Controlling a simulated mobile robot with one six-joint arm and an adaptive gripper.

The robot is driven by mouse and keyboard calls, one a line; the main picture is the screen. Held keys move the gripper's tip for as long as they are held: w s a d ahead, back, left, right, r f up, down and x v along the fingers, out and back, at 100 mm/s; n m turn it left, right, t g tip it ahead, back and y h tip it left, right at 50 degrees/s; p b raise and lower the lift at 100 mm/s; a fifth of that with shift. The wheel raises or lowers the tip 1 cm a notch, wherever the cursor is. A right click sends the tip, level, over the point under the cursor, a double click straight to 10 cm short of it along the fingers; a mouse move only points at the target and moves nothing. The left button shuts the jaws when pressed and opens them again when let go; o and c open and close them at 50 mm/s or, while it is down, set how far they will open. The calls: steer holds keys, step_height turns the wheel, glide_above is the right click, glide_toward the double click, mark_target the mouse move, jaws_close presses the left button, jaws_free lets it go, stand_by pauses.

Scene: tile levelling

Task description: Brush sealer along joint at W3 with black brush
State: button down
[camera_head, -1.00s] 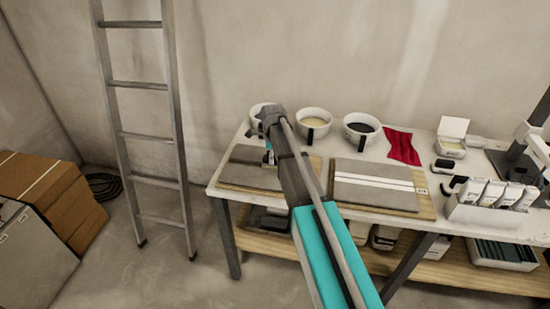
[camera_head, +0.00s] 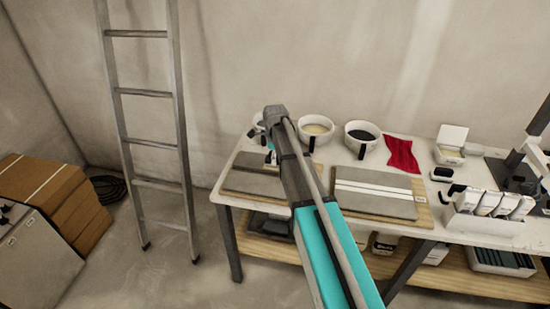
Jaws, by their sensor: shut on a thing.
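My gripper (camera_head: 270,157) is over the left tile board (camera_head: 232,187), at its back part, mostly hidden behind my arm. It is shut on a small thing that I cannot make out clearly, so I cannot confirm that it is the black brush. The left board carries a grey tile panel (camera_head: 250,181), partly covered by my arm. The right board (camera_head: 424,215) carries grey tiles (camera_head: 372,203) with pale stripes across them. I cannot read a W3 mark on either board. Whether the held thing touches the tile is hidden.
Behind the boards stand a white bowl (camera_head: 257,119) partly hidden by my arm, a bowl with cream contents (camera_head: 316,128) and one with black contents (camera_head: 361,135). A red cloth (camera_head: 402,154) lies to their right. A white rack of tubes (camera_head: 490,226) stands front right. A ladder (camera_head: 183,130) leans at left.

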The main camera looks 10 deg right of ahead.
steer(key=shift+r+p, duration=1.85)
steer(key=shift+r, duration=0.2)
